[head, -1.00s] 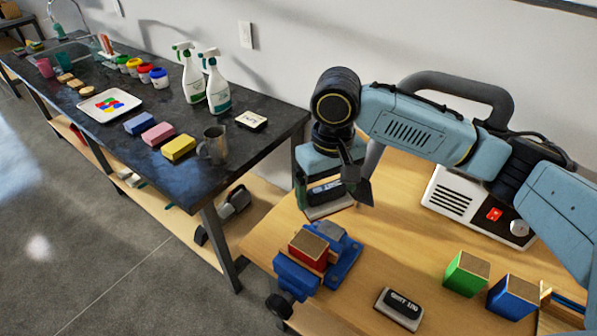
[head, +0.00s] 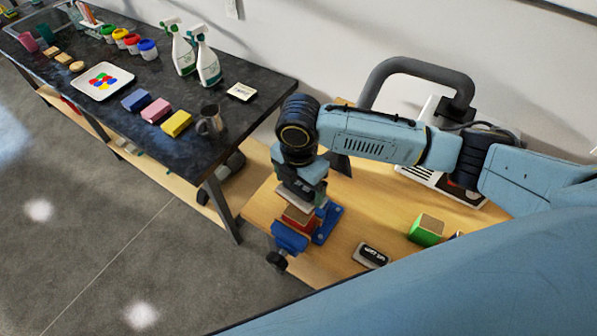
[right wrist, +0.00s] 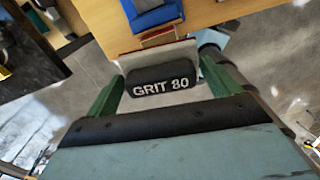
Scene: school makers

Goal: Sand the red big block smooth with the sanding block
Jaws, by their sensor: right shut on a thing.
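The red big block (head: 301,222), with a wood-coloured face, is held in a blue vise (head: 291,237) near the table's left edge. Part of the block (right wrist: 158,38) and the vise (right wrist: 155,16) also show in the right wrist view. My right gripper (head: 303,185) is shut on the black sanding block (right wrist: 160,88), marked GRIT 80, with a pale plate under it. In the head view the sanding block (head: 294,194) is right over the red block's top. I cannot tell whether they touch. My left gripper is not in view.
A second sanding block (head: 371,255) lies on the wooden table right of the vise, with a green block (head: 427,230) beyond it. A machine with a grey hose stands at the back. A dark counter (head: 200,145) with spray bottles (head: 208,62) and coloured blocks is at left.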

